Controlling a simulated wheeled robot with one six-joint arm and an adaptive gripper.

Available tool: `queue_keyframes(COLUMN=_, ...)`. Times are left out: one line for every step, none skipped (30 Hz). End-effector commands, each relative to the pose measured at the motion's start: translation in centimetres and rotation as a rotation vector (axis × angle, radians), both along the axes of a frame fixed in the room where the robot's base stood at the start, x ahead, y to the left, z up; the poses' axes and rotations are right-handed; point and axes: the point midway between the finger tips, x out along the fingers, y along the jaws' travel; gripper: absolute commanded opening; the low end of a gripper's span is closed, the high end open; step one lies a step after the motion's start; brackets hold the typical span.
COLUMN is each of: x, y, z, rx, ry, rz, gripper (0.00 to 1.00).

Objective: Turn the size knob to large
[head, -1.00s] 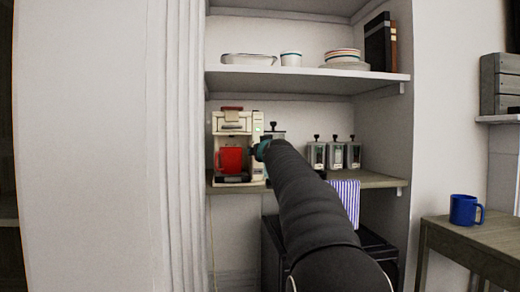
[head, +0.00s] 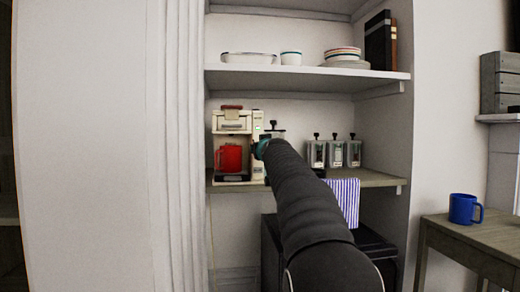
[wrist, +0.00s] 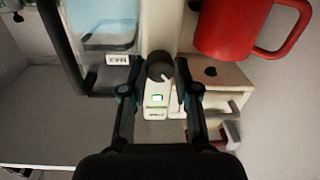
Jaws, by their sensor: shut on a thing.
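The cream coffee machine (head: 257,127) stands on the lower shelf in the head view, with a red mug (head: 230,158) in its bay. In the wrist view its dark round knob (wrist: 160,66) has a pale pointer mark at its lower right. My gripper (wrist: 160,72) is shut on the knob, one finger on each side of it. A small lit display (wrist: 157,98) is below the knob. In the head view my arm hides the knob and most of the gripper.
In the wrist view the red mug (wrist: 232,30) is close at the upper right, and a clear tank marked MAX (wrist: 100,30) is at the left. Several canisters (head: 336,153) and a striped towel (head: 345,198) are right of my arm. An upper shelf (head: 300,78) holds dishes.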

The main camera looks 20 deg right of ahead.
Motion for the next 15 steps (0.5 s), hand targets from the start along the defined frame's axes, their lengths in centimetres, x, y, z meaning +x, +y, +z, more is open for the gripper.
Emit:
queue_keyframes(x=0.0, y=0.01, z=-0.01, rx=0.008, ry=-0.002, rz=0.0, gripper=0.0)
queue_keyframes(x=0.0, y=0.02, z=-0.01, rx=0.015, ry=-0.003, rz=0.0, gripper=0.0)
queue_keyframes(x=0.0, y=0.02, z=-0.02, rx=0.025, ry=-0.007, rz=0.0, gripper=0.0)
queue_keyframes(x=0.0, y=0.02, z=-0.02, rx=0.036, ry=-0.01, rz=0.0, gripper=0.0)
queue_keyframes(x=0.01, y=0.03, z=-0.02, rx=0.048, ry=-0.013, rz=0.0, gripper=0.0)
queue_keyframes(x=0.01, y=0.04, z=-0.03, rx=0.066, ry=-0.019, rz=0.0, gripper=0.0)
queue_keyframes(x=0.01, y=0.04, z=-0.03, rx=0.083, ry=-0.023, rz=0.0, gripper=0.0)
queue_keyframes(x=0.02, y=0.04, z=-0.04, rx=0.1, ry=-0.028, rz=0.0, gripper=0.0)
queue_keyframes(x=0.02, y=0.05, z=-0.06, rx=0.126, ry=-0.035, rz=0.001, gripper=0.0)
queue_keyframes(x=0.02, y=0.06, z=-0.06, rx=0.147, ry=-0.041, rz=0.001, gripper=0.0)
queue_keyframes(x=0.02, y=0.06, z=-0.06, rx=0.169, ry=-0.047, rz=0.001, gripper=0.0)
queue_keyframes(x=0.03, y=0.07, z=-0.06, rx=0.201, ry=-0.056, rz=0.0, gripper=0.0)
queue_keyframes(x=0.03, y=0.07, z=-0.05, rx=0.225, ry=-0.064, rz=0.0, gripper=0.0)
queue_keyframes(x=0.03, y=0.08, z=-0.03, rx=0.251, ry=-0.071, rz=0.0, gripper=0.0)
queue_keyframes(x=0.03, y=0.09, z=-0.02, rx=0.288, ry=-0.082, rz=0.0, gripper=0.0)
